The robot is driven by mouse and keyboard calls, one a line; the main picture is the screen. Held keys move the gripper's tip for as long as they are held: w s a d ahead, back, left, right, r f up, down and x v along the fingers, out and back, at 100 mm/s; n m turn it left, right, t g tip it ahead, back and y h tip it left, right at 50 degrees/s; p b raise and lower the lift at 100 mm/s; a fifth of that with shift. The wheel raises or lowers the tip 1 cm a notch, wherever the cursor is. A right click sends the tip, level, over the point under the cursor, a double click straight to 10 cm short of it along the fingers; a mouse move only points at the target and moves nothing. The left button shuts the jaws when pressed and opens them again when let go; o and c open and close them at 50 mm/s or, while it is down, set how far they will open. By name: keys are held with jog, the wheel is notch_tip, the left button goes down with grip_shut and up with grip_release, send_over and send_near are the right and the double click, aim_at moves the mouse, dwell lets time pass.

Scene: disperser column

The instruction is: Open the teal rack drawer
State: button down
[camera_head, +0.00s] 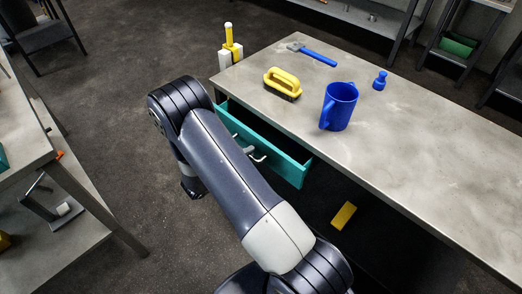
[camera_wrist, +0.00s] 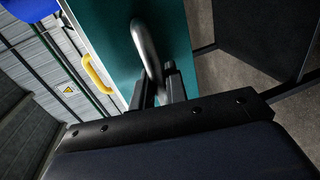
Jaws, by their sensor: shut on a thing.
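The teal drawer (camera_head: 295,166) sits under the grey workbench top in the head view and stands partly out, with a dark gap showing behind its front. Its pale metal handle (camera_head: 258,157) shows beside my arm. In the wrist view the teal drawer front (camera_wrist: 110,32) fills the upper middle, and the curved grey handle (camera_wrist: 146,48) stands out from it. My gripper (camera_wrist: 159,84) is shut on the handle, its dark fingers on either side of the bar. In the head view my arm hides the gripper and part of the drawer front.
On the workbench (camera_head: 430,165) are a blue jug (camera_head: 339,107), a yellow-handled brush (camera_head: 283,83), a blue-handled tool (camera_head: 318,57) and a small blue bottle (camera_head: 380,81). A yellow block (camera_head: 343,215) lies below. Another bench (camera_head: 60,245) stands left; floor between is clear.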

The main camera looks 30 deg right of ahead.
jog(key=f+b+v, duration=0.2)
jog(key=b+v, duration=0.1)
jog(key=v, duration=0.6)
jog(key=f+b+v, duration=0.1)
jog(key=b+v, duration=0.2)
jog(key=v, duration=0.5)
jog(key=shift+s+a+f, duration=0.25)
jog(key=shift+a+f, duration=0.1)
jog(key=shift+a, duration=0.35)
jog(key=c, duration=1.5)
grip_release()
jog(key=shift+a, duration=0.1)
jog(key=v, duration=1)
jog(key=shift+a+p, duration=0.3)
jog(key=shift+p, duration=0.05)
